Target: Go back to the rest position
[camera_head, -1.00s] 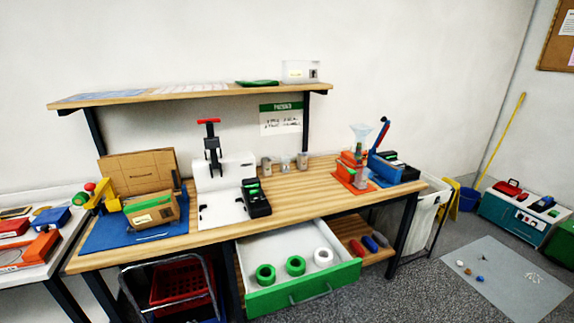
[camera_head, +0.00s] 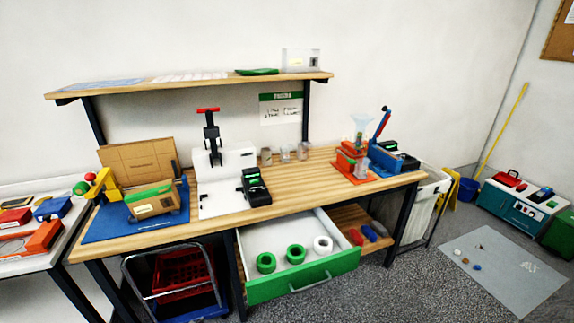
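Neither of my grippers shows in the head view, and no part of my arms is in sight. The wooden workbench (camera_head: 300,189) stands ahead against the white wall. Its green-fronted drawer (camera_head: 270,288) is pulled open. Two green rolls, one on the left (camera_head: 266,262) and one in the middle (camera_head: 296,254), lie in it with a white roll (camera_head: 323,244). A cardboard box (camera_head: 152,200) rests on the blue mat (camera_head: 100,228) at the bench's left end.
A white press (camera_head: 222,172) stands mid-bench, with an orange stand (camera_head: 351,163) on the right. A basket cart (camera_head: 180,275) sits under the bench. A side table (camera_head: 50,258) is at left. Grey floor (camera_head: 420,290) is open at right, around a grey mat (camera_head: 505,270).

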